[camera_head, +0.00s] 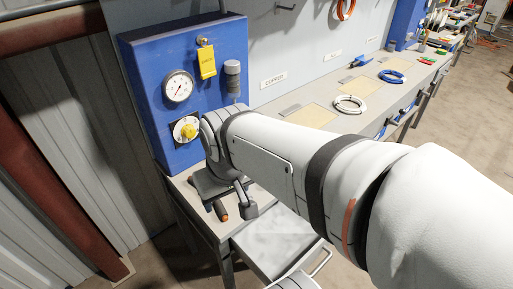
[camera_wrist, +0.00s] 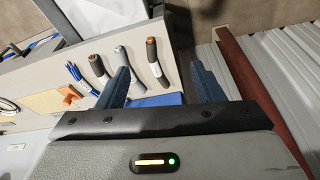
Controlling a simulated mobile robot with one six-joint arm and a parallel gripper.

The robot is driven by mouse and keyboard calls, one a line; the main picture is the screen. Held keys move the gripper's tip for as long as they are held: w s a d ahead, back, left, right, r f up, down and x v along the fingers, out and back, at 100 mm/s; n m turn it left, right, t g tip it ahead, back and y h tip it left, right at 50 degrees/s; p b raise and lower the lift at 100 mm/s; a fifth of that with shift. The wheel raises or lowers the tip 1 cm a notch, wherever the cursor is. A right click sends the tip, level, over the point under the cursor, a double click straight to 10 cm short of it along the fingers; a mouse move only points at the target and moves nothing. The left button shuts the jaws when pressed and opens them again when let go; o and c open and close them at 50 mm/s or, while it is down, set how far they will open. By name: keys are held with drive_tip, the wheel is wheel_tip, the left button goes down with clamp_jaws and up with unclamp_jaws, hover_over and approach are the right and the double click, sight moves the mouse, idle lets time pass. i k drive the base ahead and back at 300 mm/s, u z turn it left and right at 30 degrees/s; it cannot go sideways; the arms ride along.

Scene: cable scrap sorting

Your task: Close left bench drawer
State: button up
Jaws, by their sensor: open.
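The left bench drawer (camera_head: 280,243) stands pulled out from the front of the workbench (camera_head: 228,229) in the head view. Its grey top side and its bar handle (camera_head: 322,262) show at the lower middle, partly behind my arm. A pale grey surface (camera_wrist: 112,14) past the bench edge in the wrist view may be the drawer; I cannot tell for sure. My gripper (camera_wrist: 159,68) is open with its two blue fingers apart and nothing between them held. It is over the left end of the bench, by the tools. In the head view its fingertips are not clear.
A blue panel with a gauge (camera_head: 178,87) rises at the bench's left end. A white cable coil (camera_head: 350,104) and a blue coil (camera_head: 391,76) lie farther along.

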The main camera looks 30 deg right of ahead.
sight(277, 243)
drive_tip(key=u, duration=0.1)
drive_tip(key=k, duration=0.5)
drive_tip(key=z, duration=0.85)
drive_tip(key=i, duration=0.1)
drive_tip(key=z, duration=0.9)
drive_tip(key=k, duration=0.55)
drive_tip(key=u, duration=0.15)
drive_tip(key=i, duration=0.5)
drive_tip(key=u, duration=0.05)
